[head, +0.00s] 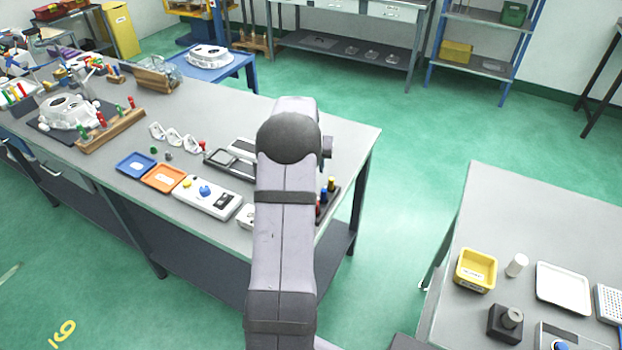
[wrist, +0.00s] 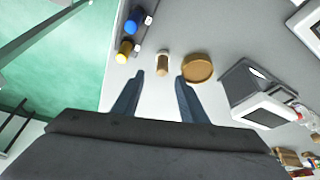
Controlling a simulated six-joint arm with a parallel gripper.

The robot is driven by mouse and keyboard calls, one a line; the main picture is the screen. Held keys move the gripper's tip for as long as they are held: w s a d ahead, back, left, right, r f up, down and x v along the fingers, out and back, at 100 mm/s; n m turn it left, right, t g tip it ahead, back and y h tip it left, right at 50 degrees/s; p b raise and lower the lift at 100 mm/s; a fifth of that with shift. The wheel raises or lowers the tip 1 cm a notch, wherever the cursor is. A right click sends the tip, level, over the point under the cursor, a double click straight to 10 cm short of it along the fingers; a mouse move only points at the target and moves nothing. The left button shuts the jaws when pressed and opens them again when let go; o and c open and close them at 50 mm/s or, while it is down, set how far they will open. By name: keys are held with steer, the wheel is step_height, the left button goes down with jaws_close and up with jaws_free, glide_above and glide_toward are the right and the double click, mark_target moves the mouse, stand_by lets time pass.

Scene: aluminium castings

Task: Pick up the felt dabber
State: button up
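The likely felt dabber (wrist: 162,64) is a small cylinder with a brown body and a pale end. In the wrist view it is on the grey bench, just beyond my fingertips and roughly in line with the gap between them. My gripper (wrist: 160,78) is open, with two dark fingers apart and nothing between them. I cannot tell its height above the bench. In the head view my arm hides the gripper and the dabber.
A round brown dish or lid (wrist: 198,68) lies close right of the dabber. Bottles with blue (wrist: 131,26) and yellow (wrist: 122,56) tops stand left, near the bench edge. A grey-white box (wrist: 258,95) is at right. Bare bench lies beyond the dabber.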

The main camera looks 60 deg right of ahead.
steer(key=shift+p+x, duration=1.45)
steer(key=shift+x, duration=1.6)
steer(key=shift+w+a, duration=0.1)
steer(key=shift+a, duration=0.1)
steer(key=shift+c, duration=0.3)
jaws_close()
